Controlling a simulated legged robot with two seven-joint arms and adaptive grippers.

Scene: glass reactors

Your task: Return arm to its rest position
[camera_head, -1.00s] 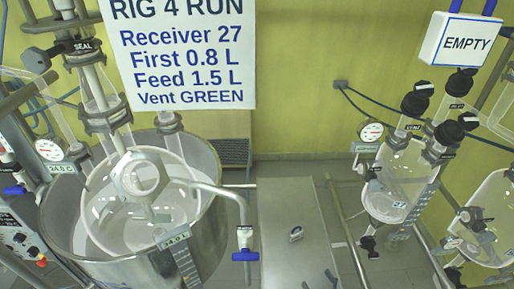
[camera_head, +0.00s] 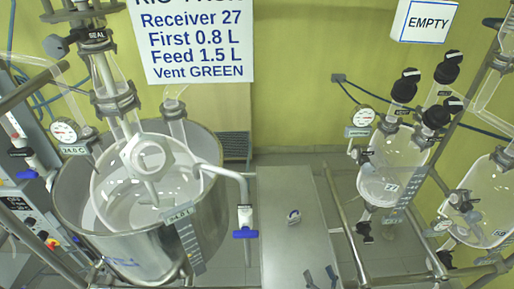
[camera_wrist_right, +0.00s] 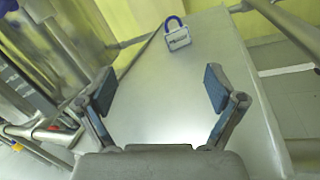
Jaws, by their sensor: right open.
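My right gripper (camera_head: 320,276) shows at the bottom of the head view, with only its two dark fingertips in frame. In the right wrist view my right gripper (camera_wrist_right: 159,88) is open and empty, its blue-grey finger pads wide apart. It is over a flat grey bench top, with nothing between the fingers. A small padlock-like tag with a blue shackle (camera_wrist_right: 177,38) lies on the bench beyond the fingers. It also shows in the head view (camera_head: 293,216), apart from the gripper. My left gripper is not in view.
The grey bench (camera_head: 285,190) is mostly bare. A steel vessel with glass reactor (camera_head: 125,250) stands left, its blue-handled outlet (camera_head: 245,234) near the bench. Glass vessels (camera_head: 390,165) on metal rails (camera_head: 350,235) stand right. An EMPTY sign (camera_head: 428,20) and a rig sign (camera_head: 195,45) hang above.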

